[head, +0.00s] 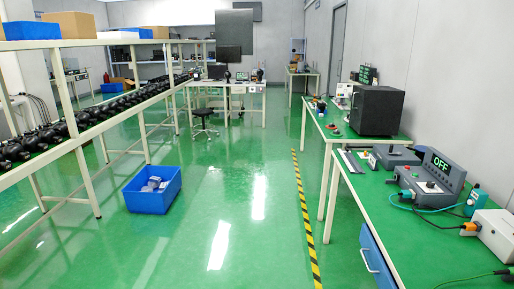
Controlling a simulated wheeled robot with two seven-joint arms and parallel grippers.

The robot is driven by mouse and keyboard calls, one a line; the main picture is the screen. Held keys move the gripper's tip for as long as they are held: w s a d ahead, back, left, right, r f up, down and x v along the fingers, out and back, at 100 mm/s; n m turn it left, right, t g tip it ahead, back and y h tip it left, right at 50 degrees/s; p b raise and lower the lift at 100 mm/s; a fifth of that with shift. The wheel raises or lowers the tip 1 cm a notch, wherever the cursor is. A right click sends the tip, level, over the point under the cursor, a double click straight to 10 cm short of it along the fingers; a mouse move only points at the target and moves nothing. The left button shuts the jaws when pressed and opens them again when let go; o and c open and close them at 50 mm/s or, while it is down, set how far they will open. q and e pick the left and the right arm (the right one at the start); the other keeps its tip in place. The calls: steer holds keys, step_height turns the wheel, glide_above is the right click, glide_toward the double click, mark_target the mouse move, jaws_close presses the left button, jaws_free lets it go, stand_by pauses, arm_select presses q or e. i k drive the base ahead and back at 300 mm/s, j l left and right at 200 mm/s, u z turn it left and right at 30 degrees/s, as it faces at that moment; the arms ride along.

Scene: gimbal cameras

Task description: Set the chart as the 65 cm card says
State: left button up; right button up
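I cannot make out a chart or a card marked 65 cm in the head view. A plain dark grey panel (234,27) stands out at the far back, but I cannot tell what it is. Neither of my grippers is in view.
A right bench (429,232) holds a grey device (437,178) reading OFF, cables and a white box (497,235). A black box (376,110) stands on the bench behind. Left shelving (70,142) carries several black items. A blue crate (150,201) sits on the floor; the middle aisle is clear.

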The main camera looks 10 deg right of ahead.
mark_target(343, 90)
steer(key=i+l+z, duration=0.2)
steer(key=i, duration=0.95)
steer(key=i+j+z, duration=0.2)
steer(key=i, duration=1.7)
steer(key=i+z, duration=0.15)
steer(key=i, duration=0.6)
steer(key=i+j, duration=0.15)
steer(key=i, duration=0.6)
steer(key=i+l+z, duration=0.15)
steer(key=i+z, duration=0.75)
steer(key=i+j+z, duration=0.25)
steer(key=i+z, duration=0.2)
